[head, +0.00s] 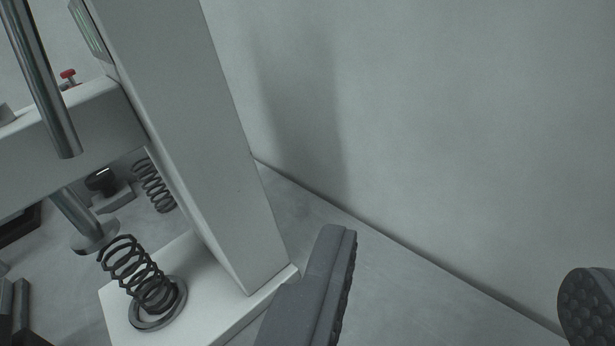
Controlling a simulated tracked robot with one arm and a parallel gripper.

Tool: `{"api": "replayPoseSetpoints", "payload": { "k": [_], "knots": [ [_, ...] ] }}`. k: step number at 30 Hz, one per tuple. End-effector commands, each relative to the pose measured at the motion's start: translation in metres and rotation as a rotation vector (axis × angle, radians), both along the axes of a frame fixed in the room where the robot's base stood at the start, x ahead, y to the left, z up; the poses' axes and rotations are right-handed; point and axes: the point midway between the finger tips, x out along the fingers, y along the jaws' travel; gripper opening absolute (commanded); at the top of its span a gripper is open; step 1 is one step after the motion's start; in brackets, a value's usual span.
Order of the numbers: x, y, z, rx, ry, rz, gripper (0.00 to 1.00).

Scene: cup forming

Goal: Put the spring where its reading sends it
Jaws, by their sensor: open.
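A dark coil spring (138,272) stands, tilted in the picture, in a metal ring seat (160,305) on the white base of a tester (185,120). The tester's metal plunger (80,222) ends in a disc by the spring's top; I cannot tell if they touch. A display (92,30) with faint green marks shows edge-on high on the column, and its reading is not legible. My gripper (455,295) is open and empty, to the right of the tester, with its fingers wide apart. A second coil spring (154,186) stands behind the tester's arm.
A plain grey wall (430,110) rises behind and to the right, with a strip of clear grey surface (400,270) below it. A block with a black knob (104,184) sits near the second spring. A red knob (68,75) shows at upper left. Dark parts at lower left are cut off.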

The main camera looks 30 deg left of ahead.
Motion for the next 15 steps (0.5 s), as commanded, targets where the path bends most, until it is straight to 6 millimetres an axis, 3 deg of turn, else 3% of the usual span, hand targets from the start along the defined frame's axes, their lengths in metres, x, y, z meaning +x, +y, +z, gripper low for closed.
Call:
{"api": "replayPoseSetpoints", "payload": {
  "k": [3,9,15],
  "knots": [
    [0.011,-0.036,0.018,0.118,0.033,-0.198,0.55],
    [0.007,-0.085,0.023,0.4,0.113,-0.52,0.55],
    [-0.011,-0.099,0.008,0.756,0.232,-0.794,0.55]
  ]
}}
